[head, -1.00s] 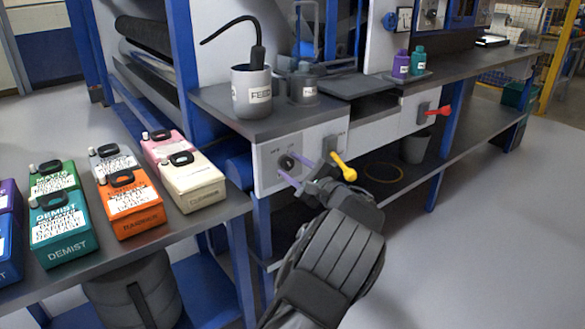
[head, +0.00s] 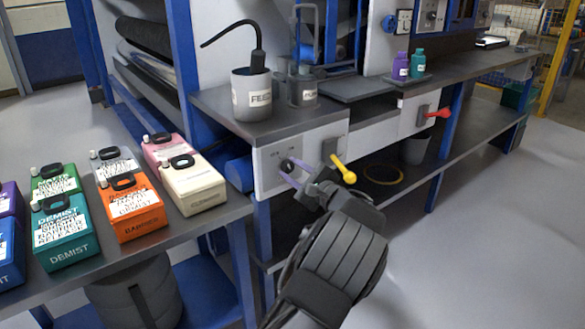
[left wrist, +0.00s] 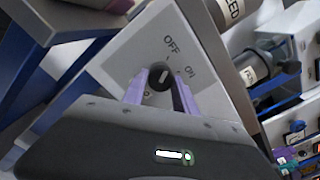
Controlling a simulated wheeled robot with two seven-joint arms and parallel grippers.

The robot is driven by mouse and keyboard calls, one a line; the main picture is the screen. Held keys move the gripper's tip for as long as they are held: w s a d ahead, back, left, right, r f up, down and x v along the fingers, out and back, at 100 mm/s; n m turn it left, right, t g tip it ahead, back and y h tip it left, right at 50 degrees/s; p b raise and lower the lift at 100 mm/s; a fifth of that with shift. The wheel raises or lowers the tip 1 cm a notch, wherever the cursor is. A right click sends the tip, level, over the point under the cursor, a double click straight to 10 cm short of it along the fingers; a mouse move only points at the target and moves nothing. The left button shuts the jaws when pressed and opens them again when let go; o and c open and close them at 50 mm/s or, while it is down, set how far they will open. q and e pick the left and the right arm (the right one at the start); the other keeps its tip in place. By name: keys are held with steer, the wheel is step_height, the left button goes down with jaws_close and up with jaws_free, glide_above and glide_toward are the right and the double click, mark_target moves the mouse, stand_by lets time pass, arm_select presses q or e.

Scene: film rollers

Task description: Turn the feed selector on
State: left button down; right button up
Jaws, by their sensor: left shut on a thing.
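The feed selector is a small round black knob on a pale panel on the front of the bench. In the head view the knob (head: 287,165) is at the left end of that panel. In the left wrist view the knob (left wrist: 159,77) shows a light pointer mark, with OFF and ON printed above and to its right. Which label the mark points at is hard to tell. My left gripper (head: 291,172) has purple fingers, one on each side of the knob. It is shut on the knob, as the left wrist view (left wrist: 160,80) also shows. My right gripper is out of view.
A yellow-handled lever (head: 343,169) sits just right of the knob, close to my left gripper. A red-handled lever (head: 437,114) is further right. The grey FEED cup (head: 252,95) stands on the bench above. Several labelled jugs, including an orange one (head: 131,207), stand on the left table.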

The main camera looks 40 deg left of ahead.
arm_select(q)
steer(key=m+p, duration=0.2)
steer(key=p, duration=0.1)
steer(key=m+p, duration=0.2)
steer(key=p, duration=0.2)
steer(key=shift+r, duration=0.3)
steer(key=m+p, duration=0.4)
steer(key=p, duration=0.2)
steer(key=shift+s+f+m, duration=0.1)
steer(key=shift+f+m, duration=0.05)
steer(key=shift+m, duration=0.15)
steer(key=shift+f+m+p, duration=0.25)
steer(key=shift+m+p, duration=0.85)
steer(key=shift+m, duration=0.3)
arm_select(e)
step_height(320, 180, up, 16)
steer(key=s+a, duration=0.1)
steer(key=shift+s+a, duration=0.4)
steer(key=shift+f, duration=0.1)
arm_select(q)
steer(key=c, duration=1)
jaws_free()
